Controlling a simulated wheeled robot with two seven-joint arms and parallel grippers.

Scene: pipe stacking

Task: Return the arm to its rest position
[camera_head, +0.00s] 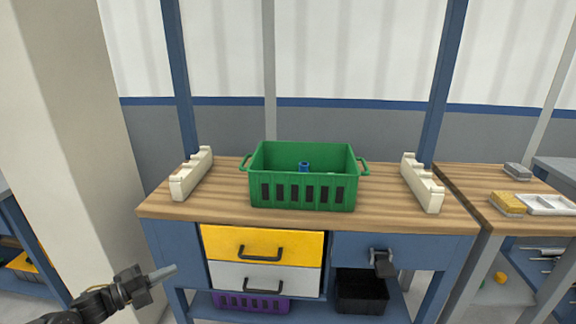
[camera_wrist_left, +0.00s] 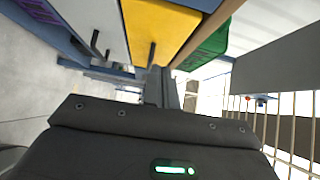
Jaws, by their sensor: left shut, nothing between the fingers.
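My left gripper (camera_head: 163,272) is in the head view at the lower left, in front of the workbench's left leg. Its fingers are shut with nothing between them, and it touches nothing that I can see. In the left wrist view the shut fingers (camera_wrist_left: 163,88) point toward the bench's drawers. My right gripper is not in view. A green crate (camera_head: 302,195) stands in the middle of the bench top, with a small blue piece (camera_head: 304,167) inside it. Two cream notched racks stand on the bench, one at the left (camera_head: 191,175) and one at the right (camera_head: 422,184).
The wooden workbench (camera_head: 225,205) has a yellow drawer (camera_head: 225,242) and a grey drawer (camera_head: 228,275), both closed. A purple crate (camera_head: 250,303) and a black crate (camera_head: 360,292) sit on its lower shelf. A pillar (camera_head: 75,120) rises at the left. A side table (camera_head: 480,205) stands at the right.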

